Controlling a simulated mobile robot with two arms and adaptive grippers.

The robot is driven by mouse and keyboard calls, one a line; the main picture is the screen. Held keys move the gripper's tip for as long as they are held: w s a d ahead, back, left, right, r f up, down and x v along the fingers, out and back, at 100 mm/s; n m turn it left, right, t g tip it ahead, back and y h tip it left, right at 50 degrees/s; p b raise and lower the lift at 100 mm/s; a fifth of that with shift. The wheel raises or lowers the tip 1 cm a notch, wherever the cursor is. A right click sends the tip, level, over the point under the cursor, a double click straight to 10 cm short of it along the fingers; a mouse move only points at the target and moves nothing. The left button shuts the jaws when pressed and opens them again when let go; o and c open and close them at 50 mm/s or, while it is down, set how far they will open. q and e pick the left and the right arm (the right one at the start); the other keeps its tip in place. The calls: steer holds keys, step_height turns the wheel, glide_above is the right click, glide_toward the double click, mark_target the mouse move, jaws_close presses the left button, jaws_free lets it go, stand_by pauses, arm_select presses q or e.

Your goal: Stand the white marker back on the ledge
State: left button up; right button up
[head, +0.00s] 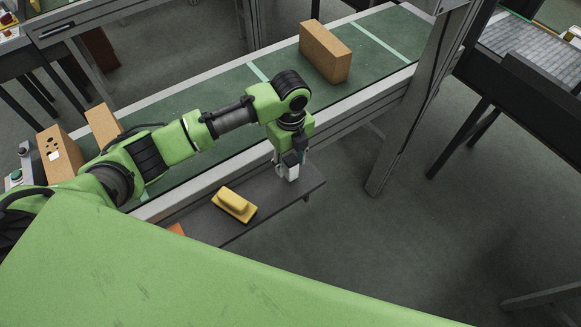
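The ledge (270,208) is a dark grey shelf along the near side of the conveyor. My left gripper (290,165) points down over the ledge's right part. A small white upright piece (292,173) shows at its fingertips, close above or touching the ledge; it looks like the white marker, but it is too small to be sure. The fingers are partly hidden, so I cannot tell whether they are closed on it. My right gripper is not in view.
A yellow block-like object (234,205) lies on the ledge left of my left gripper. An orange object (176,229) is partly hidden farther left. Brown boxes, one of them upright (325,52), stand on the green conveyor (220,110). A metal post (415,110) rises at the right.

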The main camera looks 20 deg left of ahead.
arm_select(q)
step_height(320, 180, up, 9)
steer(key=shift+b, duration=0.5)
steer(key=shift+f, duration=0.1)
